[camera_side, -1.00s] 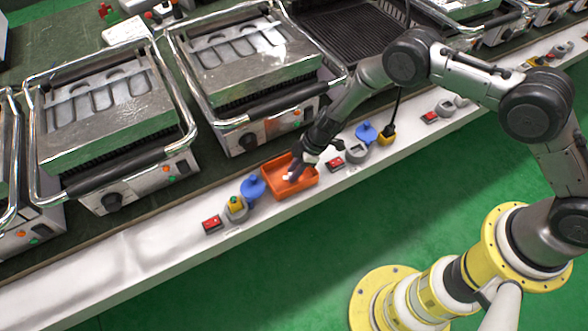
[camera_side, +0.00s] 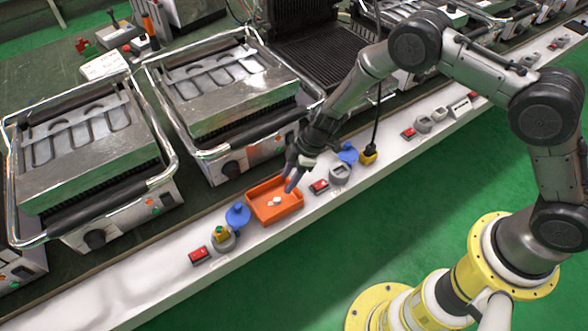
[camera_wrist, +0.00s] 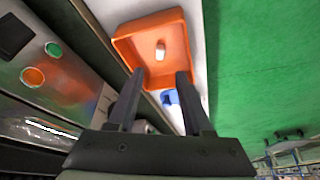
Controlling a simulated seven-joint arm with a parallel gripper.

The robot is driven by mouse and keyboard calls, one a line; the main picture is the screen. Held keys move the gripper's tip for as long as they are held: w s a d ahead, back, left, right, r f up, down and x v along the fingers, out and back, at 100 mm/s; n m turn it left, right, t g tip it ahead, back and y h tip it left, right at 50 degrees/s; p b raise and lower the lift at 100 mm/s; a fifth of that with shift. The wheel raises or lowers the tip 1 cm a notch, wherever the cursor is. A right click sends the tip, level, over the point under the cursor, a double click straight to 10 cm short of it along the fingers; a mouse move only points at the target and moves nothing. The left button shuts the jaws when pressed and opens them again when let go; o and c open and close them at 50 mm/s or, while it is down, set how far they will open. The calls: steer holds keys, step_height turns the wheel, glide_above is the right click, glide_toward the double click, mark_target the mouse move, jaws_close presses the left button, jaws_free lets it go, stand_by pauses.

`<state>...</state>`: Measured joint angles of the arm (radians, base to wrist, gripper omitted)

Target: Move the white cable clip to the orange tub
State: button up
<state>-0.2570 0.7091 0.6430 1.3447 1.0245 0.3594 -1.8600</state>
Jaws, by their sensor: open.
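The orange tub (camera_side: 262,217) stands on the white ledge in front of the grills, and it also shows in the wrist view (camera_wrist: 127,47). The small white cable clip (camera_side: 275,202) lies inside the tub on its floor. In the wrist view the clip (camera_wrist: 160,51) is seen inside the tub, apart from my fingers. My gripper (camera_side: 291,180) is open and empty, above the right side of the tub. In the wrist view the two dark fingers of my gripper (camera_wrist: 155,92) are spread, with orange tub between their tips.
A blue part (camera_side: 237,215), a grey and yellow part (camera_side: 222,237) and a red switch (camera_side: 199,255) sit left of the tub. Another red switch (camera_side: 319,187) and a grey part (camera_side: 340,173) sit right of it. A grill (camera_side: 222,100) stands behind.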

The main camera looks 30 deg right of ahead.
steer(key=shift+v, duration=1.9)
steer(key=shift+r, duration=0.1)
steer(key=s+d+r+m+t, duration=0.1)
steer(key=s+d+r+m, duration=0.15)
steer(key=r, duration=0.55)
steer(key=s+d+r+m, duration=0.1)
steer(key=s+d+r, duration=0.15)
steer(key=r, duration=0.65)
steer(key=s+d+r+m+t, duration=0.1)
steer(key=s+r, duration=0.2)
steer(key=r, duration=0.5)
steer(key=s+d+r+m+h, duration=0.1)
steer(key=s+d+r+m, duration=0.2)
steer(key=s, duration=0.4)
steer(key=s+d+r+m+t+h, duration=0.1)
steer(key=s+d+r+m, duration=0.1)
steer(key=s+d, duration=0.3)
steer(key=s+d+r+m+h, duration=0.2)
steer(key=s+d+r+m, duration=0.1)
steer(key=s, duration=0.7)
steer(key=shift+s+d+r+m+t, duration=0.3)
steer(key=shift+s+d+m+t, duration=0.15)
steer(key=shift+d, duration=0.1)
steer(key=shift+w, duration=0.1)
